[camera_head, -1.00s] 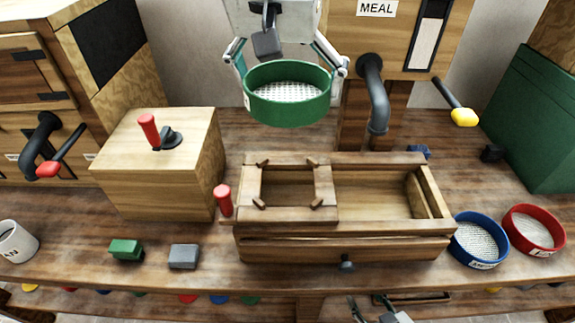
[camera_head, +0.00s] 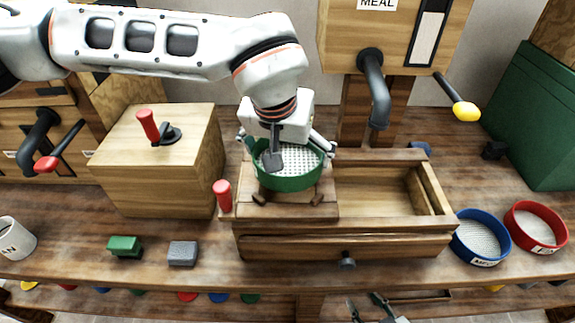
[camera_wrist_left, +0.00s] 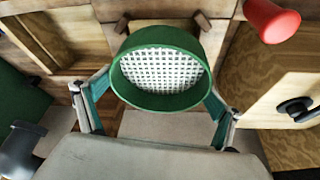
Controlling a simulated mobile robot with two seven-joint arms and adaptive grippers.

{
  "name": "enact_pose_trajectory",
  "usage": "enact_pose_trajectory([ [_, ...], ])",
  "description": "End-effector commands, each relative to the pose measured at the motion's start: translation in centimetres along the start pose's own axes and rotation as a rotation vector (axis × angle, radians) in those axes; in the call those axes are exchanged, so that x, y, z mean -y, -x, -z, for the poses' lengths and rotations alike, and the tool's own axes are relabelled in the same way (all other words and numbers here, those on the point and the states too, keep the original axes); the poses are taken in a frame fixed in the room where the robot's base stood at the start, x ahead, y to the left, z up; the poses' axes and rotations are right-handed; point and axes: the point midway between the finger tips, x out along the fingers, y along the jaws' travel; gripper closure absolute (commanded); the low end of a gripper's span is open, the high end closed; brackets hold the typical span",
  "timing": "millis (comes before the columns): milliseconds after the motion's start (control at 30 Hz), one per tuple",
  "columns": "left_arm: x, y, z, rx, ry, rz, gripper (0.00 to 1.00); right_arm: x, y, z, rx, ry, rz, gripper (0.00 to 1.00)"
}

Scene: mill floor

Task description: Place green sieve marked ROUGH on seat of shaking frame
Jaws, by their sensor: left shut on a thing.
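The green sieve (camera_head: 291,183) is a round green ring with a white mesh. My left gripper (camera_head: 287,148) is shut on it, with a finger on each side of the rim. The sieve is over the square seat (camera_head: 262,210) at the left of the wooden shaking frame (camera_head: 345,245); whether it touches the seat I cannot tell. In the left wrist view the sieve (camera_wrist_left: 160,104) sits between both fingers, and corner pegs of the seat show beyond it. No marking on the sieve is readable. My right gripper (camera_head: 372,305) is at the bottom edge, its fingers apart, seemingly empty.
A blue sieve (camera_head: 480,259) and a red sieve (camera_head: 550,246) lie right of the frame. A red-handled wooden box (camera_head: 160,185) stands left. A green block (camera_head: 125,246), grey block (camera_head: 183,253) and mug (camera_head: 15,240) lie along the front. A spout (camera_head: 374,95) hangs behind.

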Motion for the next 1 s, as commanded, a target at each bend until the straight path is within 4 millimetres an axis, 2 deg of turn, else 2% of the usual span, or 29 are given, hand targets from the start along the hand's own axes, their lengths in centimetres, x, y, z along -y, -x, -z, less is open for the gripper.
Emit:
enact_pose_trajectory([
  [233,-0.1,-3.2,-1.4,0.003,-0.002,-0.002,0.33,0.1,-0.1,-0.2,0.002,0.0,0.001,0.6],
  [633,0.0,-3.7,-1.6,0.001,-0.001,0.0,0.33,0.2,-0.2,-1.0,0.012,0.0,0.002,0.6],
  [667,0.0,-3.6,-1.6,0.002,-0.001,0.0,0.0,0.1,-0.2,-0.9,0.012,0.001,0.002,0.6],
  [1000,0.0,-3.2,-1.4,0.001,-0.001,0.0,0.0,0.0,0.0,-0.3,0.005,0.001,0.0,0.6],
])
